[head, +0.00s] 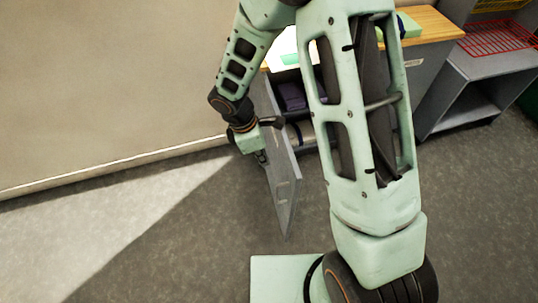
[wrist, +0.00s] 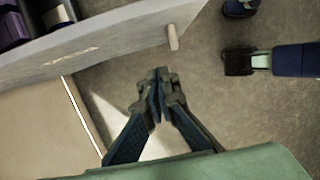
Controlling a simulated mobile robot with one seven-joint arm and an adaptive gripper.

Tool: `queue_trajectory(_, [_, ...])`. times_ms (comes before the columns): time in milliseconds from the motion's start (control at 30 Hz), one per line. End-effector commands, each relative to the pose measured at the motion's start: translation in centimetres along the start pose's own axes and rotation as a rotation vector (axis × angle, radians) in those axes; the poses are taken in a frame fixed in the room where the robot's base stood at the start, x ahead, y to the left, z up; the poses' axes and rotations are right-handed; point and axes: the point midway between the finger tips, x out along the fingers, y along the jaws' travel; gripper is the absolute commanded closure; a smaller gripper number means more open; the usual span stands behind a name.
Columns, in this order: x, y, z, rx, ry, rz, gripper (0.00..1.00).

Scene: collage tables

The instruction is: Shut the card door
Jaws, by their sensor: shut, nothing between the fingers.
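The card door (head: 283,185) is a flat grey panel, standing wide open from the cabinet under the wooden top in the head view. In the wrist view the door (wrist: 105,42) spans the upper left, with a pale label and a short peg-like handle (wrist: 173,38) near its right end. My gripper (head: 262,157) is at the left side of the door in the head view. In the wrist view my gripper (wrist: 158,77) is shut and empty, its fingertips below the handle; contact with the door cannot be told.
The cabinet's open inside holds dark purple items (head: 291,96) and a pale roll (head: 300,134). A grey shelf unit (head: 470,85) with a red wire basket (head: 497,38) stands at the right. A beige wall (head: 100,80) runs along the left. Floor at lower left is clear.

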Motion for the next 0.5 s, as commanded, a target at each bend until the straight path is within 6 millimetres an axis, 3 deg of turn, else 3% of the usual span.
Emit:
queue_trajectory(300, [7.1, -0.1, 0.0, -0.003, -0.002, -0.003, 1.0])
queue_trajectory(500, [7.5, 0.1, 2.8, 0.002, 0.0, 0.002, 1.0])
